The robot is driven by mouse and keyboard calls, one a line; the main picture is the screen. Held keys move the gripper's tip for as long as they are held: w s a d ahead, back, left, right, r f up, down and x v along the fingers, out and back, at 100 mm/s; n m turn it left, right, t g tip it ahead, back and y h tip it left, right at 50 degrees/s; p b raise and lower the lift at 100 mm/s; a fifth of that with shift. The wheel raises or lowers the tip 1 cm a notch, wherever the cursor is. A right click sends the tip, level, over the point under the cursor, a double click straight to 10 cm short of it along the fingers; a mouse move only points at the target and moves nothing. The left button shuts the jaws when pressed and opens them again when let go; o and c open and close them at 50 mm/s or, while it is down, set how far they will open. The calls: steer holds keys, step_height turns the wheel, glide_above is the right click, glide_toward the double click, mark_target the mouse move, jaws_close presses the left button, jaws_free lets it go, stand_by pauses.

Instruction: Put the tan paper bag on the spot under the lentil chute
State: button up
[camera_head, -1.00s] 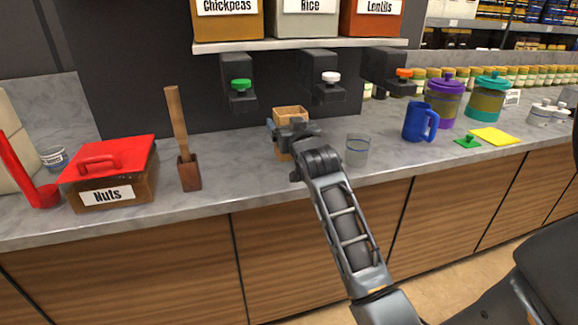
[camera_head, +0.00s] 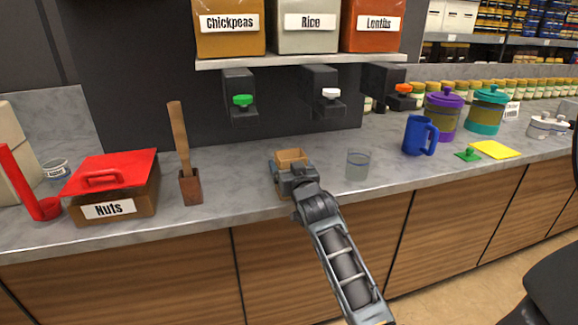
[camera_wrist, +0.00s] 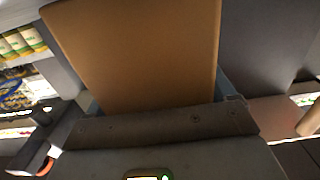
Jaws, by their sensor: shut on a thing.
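The tan paper bag (camera_head: 291,157) is upright in my gripper (camera_head: 290,170), over the counter's front part, left of the clear glass. I cannot tell whether its base touches the counter. In the wrist view the bag (camera_wrist: 140,50) fills the upper middle, behind the gripper (camera_wrist: 160,118), which is shut on it. The lentil chute (camera_head: 383,80), with an orange knob (camera_head: 403,89), hangs under the Lentils bin (camera_head: 375,24), up and to the right of the bag. The spot under the chute is not clearly marked in view.
The clear glass (camera_head: 357,165) stands close to the right of the bag. A blue mug (camera_head: 417,137) stands farther right, near the lentil chute. The rice chute (camera_head: 322,88) hangs above and behind the bag. A brown wooden holder (camera_head: 190,187) and Nuts box (camera_head: 128,208) are left.

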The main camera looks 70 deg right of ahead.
steer(key=o, duration=0.9)
steer(key=shift+f, duration=0.1)
steer(key=shift+c, duration=0.2)
steer(key=s+a+f+n+t+y+b, duration=0.1)
steer(key=s+a+f+n+t+y, duration=0.3)
steer(key=a, duration=1.1)
steer(key=s+a+f+m+g+y, duration=0.1)
steer(key=s+a+f+y, duration=0.3)
steer(key=a, duration=1.1)
steer(key=s+a+r+n+y, duration=0.3)
steer(key=s+a, duration=0.4)
steer(key=s, duration=0.3)
steer(key=s+a+r+n+y, duration=0.2)
steer(key=s+a+n, duration=0.2)
steer(key=s+a, duration=0.3)
steer(key=s, duration=0.4)
steer(key=shift+r+y, duration=0.4)
